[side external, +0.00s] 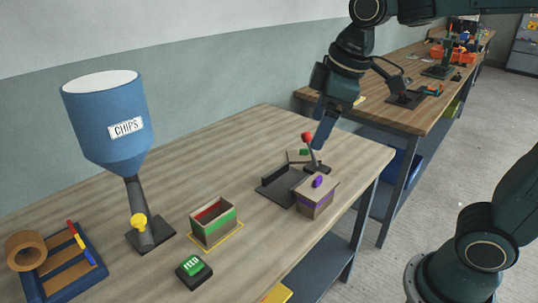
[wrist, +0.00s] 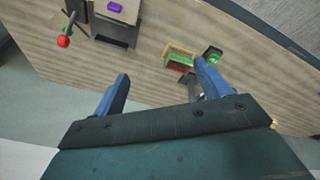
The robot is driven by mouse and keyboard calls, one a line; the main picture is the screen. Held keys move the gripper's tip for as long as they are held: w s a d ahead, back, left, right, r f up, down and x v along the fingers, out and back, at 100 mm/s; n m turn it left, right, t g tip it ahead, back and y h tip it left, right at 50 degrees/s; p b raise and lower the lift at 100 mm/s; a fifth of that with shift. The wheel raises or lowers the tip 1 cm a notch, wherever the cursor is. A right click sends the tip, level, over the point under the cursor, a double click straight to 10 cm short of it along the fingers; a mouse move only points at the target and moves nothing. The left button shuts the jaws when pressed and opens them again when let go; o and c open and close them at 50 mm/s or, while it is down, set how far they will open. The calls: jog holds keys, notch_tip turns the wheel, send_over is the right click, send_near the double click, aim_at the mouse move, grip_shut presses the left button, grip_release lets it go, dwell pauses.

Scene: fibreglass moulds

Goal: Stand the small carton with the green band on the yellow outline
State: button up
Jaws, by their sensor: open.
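A small open-topped carton with a green band (side external: 213,222) stands upright on the front part of the bench, with dark red showing inside. A yellow outline (side external: 222,241) shows on the bench around its base. In the wrist view the carton (wrist: 180,60) is small and lies beyond the gap between my fingers, with the yellow outline (wrist: 178,49) beside it. My gripper (side external: 323,133) is open and empty, above the far right part of the bench and well apart from the carton. Both blue fingers show in the wrist view (wrist: 161,72).
A green button (side external: 194,267), blue chips hopper (side external: 107,118) and blue tray (side external: 82,277) stand left.

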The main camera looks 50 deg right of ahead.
jog(key=s+d+f+m+t, duration=0.2)
jog(key=s+m, duration=0.4)
jog(key=s, duration=0.7)
jog(key=shift+d+f+m, duration=0.4)
jog(key=shift+d+f, duration=0.2)
jog(key=shift+d, duration=0.25)
